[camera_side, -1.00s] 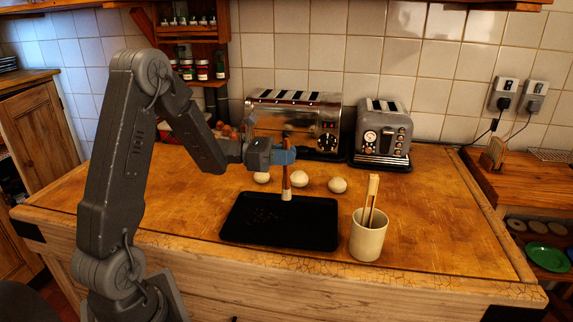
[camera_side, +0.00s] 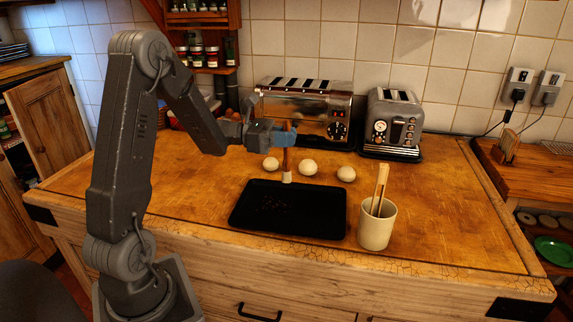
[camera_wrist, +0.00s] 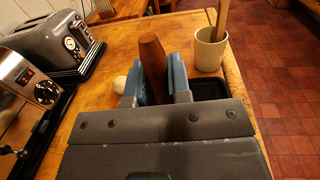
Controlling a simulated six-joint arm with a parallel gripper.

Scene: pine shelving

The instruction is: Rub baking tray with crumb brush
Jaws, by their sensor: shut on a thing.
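My gripper (camera_side: 272,136) is shut on the brown wooden handle of the crumb brush (camera_side: 288,160). The brush is held upright, bristles down. Its pale bristle end is at the far edge of the black baking tray (camera_side: 325,215) in the side view; I cannot tell whether it touches. In the wrist view the brush handle (camera_wrist: 152,58) stands between the blue fingers (camera_wrist: 157,88). Part of the tray (camera_wrist: 208,89) shows past the right finger; my gripper hides much of it.
A cream pot (camera_side: 376,228) holding wooden tongs (camera_side: 380,187) stands right of the tray. Three pale round objects (camera_side: 308,167) sit in a row behind it. Two toasters (camera_side: 392,130) stand at the back. The worktop's right part is clear.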

